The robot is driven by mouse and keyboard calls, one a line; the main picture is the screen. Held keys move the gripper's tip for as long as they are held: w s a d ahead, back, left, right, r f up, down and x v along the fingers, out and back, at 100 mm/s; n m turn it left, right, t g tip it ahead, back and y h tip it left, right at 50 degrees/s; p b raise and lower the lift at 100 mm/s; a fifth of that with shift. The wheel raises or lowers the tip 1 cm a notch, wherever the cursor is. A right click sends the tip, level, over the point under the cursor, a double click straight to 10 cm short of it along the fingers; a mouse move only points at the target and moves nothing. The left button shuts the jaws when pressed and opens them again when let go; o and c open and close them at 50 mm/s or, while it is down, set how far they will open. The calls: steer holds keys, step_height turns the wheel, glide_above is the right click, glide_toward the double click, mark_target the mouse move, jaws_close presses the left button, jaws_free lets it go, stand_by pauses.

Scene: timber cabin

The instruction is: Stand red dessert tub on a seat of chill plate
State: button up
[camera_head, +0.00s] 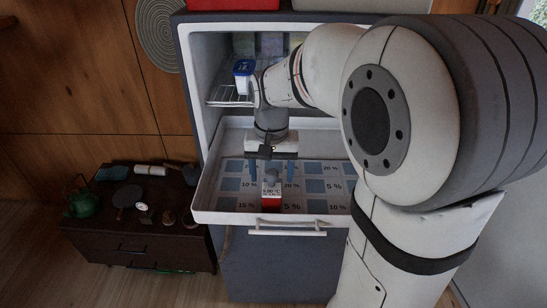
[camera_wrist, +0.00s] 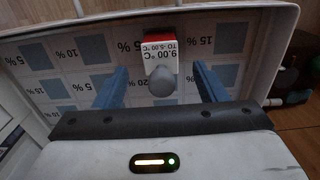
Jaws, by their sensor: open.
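The red dessert tub (camera_head: 271,202) has a red body, a white label with a temperature range and a grey knob on top. It also shows in the wrist view (camera_wrist: 161,58). It appears upright in the pulled-out white tray, near the front middle. The tray's floor, seemingly the chill plate (camera_head: 315,170), has blue-grey squares marked with percentages. My gripper (camera_head: 270,181) is open above the tub, pointing down. In the wrist view its blue fingers (camera_wrist: 160,75) lie on either side of the knob, with gaps. The square under the tub is hidden.
A blue-and-white tub (camera_head: 244,77) stands on a wire shelf (camera_head: 230,97) inside the cabinet. The tray's raised rim (camera_head: 260,218) surrounds the squares. A dark low chest (camera_head: 135,230) with small items, including a green teapot (camera_head: 82,205), stands at the left.

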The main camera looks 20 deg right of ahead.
mark_target(272, 190)
step_height(272, 190, up, 4)
steer(key=s+f+n+t, duration=0.2)
steer(key=s+n+t, duration=0.1)
steer(key=s, duration=1.1)
steer(key=shift+s+d+f+n+t, duration=0.15)
steer(key=shift+s+n+t, duration=0.15)
steer(key=shift+s+n, duration=0.1)
steer(key=shift+w+f+b, duration=0.1)
steer(key=shift+f+b, duration=0.05)
steer(key=shift+b, duration=0.15)
steer(key=shift+w+f+b, duration=0.1)
steer(key=shift+f+b, duration=0.4)
steer(key=shift+f, duration=0.1)
steer(key=shift+c, duration=0.6)
